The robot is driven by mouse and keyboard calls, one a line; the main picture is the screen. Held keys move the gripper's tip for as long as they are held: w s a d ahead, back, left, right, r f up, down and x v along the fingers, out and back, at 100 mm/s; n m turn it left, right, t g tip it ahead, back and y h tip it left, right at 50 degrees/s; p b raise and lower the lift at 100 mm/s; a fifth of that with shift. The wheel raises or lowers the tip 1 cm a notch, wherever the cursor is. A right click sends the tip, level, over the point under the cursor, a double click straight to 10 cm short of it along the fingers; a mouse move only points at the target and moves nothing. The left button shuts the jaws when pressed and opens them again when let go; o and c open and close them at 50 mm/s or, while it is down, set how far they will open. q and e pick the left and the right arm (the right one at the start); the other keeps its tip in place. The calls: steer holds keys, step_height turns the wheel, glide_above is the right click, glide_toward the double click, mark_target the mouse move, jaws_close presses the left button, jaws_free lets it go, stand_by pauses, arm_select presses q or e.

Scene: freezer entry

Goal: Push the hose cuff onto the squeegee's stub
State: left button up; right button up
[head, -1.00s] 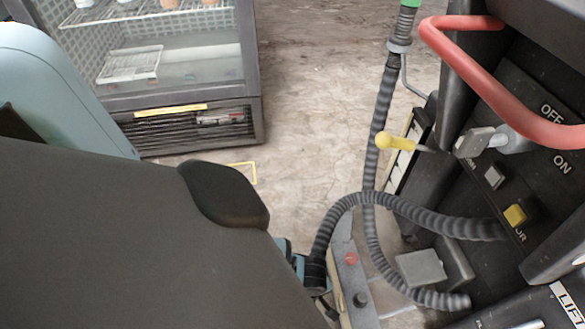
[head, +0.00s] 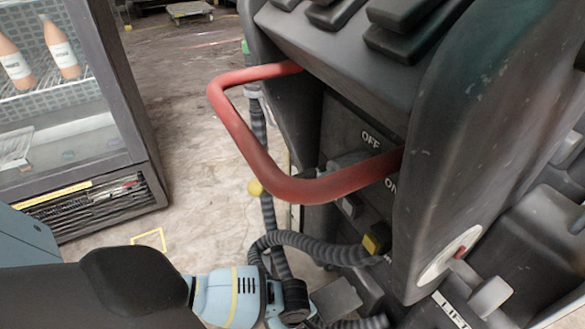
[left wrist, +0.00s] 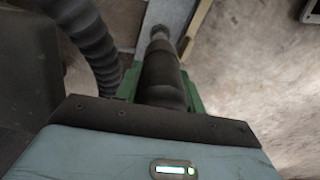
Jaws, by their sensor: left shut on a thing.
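My left gripper (head: 291,303) is low in the middle of the head view, beside the black machine. In the left wrist view its green fingers (left wrist: 160,92) are shut around a dark tubular piece, which looks like the hose cuff (left wrist: 162,72). The cuff also shows in the head view as a short black cylinder (head: 295,291). A round grey end (left wrist: 161,33) lies just beyond the cuff on a pale grey strip; it may be the squeegee's stub. I cannot tell whether they touch. My right gripper is not in view.
The ribbed hose (head: 320,248) loops close beside my left gripper. The machine's red handle (head: 240,125) arches above this area. A glass-front cabinet (head: 75,110) stands left, with open floor (head: 190,120) between.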

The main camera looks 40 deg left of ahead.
arm_select(q)
steer(key=shift+r+p, duration=0.1)
steer(key=shift+p, duration=0.2)
steer(key=shift+f+b, duration=1.55)
steer(key=shift+f, duration=1.45)
steer(key=shift+p, duration=0.65)
steer(key=shift+f+b, duration=1.6)
steer(key=shift+f, duration=1.05)
steer(key=o, duration=1.2)
steer(key=shift+o, duration=0.2)
